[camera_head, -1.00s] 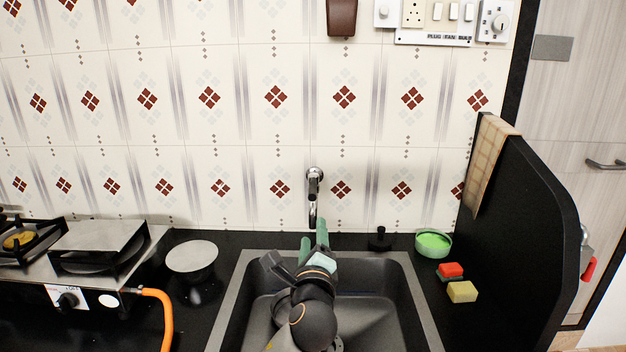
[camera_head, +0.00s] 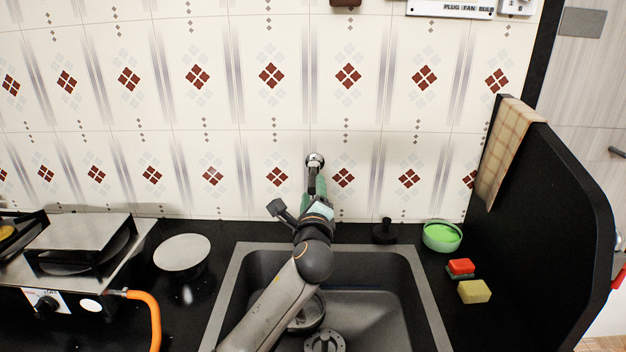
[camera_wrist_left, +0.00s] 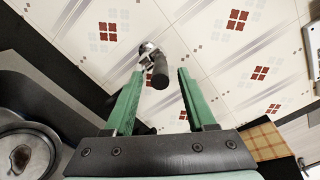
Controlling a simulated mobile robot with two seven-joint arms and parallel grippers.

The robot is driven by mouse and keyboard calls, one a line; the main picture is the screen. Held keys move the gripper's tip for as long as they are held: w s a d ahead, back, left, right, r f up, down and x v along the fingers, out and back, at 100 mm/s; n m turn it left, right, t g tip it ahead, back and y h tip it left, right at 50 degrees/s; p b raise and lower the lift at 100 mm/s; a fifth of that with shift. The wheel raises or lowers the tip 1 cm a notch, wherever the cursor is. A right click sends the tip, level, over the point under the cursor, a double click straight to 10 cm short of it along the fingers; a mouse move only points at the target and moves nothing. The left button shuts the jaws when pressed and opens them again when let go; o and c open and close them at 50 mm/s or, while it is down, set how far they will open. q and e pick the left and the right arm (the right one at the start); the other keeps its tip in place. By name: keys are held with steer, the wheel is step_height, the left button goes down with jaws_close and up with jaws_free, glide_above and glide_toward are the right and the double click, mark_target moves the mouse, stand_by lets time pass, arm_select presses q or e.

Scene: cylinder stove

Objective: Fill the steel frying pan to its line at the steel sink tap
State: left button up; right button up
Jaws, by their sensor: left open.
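The steel tap (camera_head: 314,163) sticks out from the tiled wall above the sink. My left gripper (camera_head: 318,186) is up at it, fingers pointing at the wall. In the left wrist view, the green fingers (camera_wrist_left: 160,74) are open and apart, with the dark end of the tap (camera_wrist_left: 160,72) showing between them; I cannot tell whether they touch it. A round metal pan (camera_head: 308,318) lies in the sink (camera_head: 232,290), partly hidden by my left arm. What looks like the same pan, with a dark brown patch, shows in the wrist view (camera_wrist_left: 22,155). My right gripper is out of view.
Right of the sink are a green bowl (camera_head: 442,237), a red sponge (camera_head: 461,267), a yellow sponge (camera_head: 474,291) and a black partition (camera_head: 540,210) with a cloth. Left are a round lid-like disc (camera_head: 182,252), the stove (camera_head: 85,240) and an orange hose (camera_head: 150,305).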

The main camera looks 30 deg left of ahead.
mark_target(313, 180)
arm_select(q)
steer(key=shift+x, duration=2.95)
jaws_close()
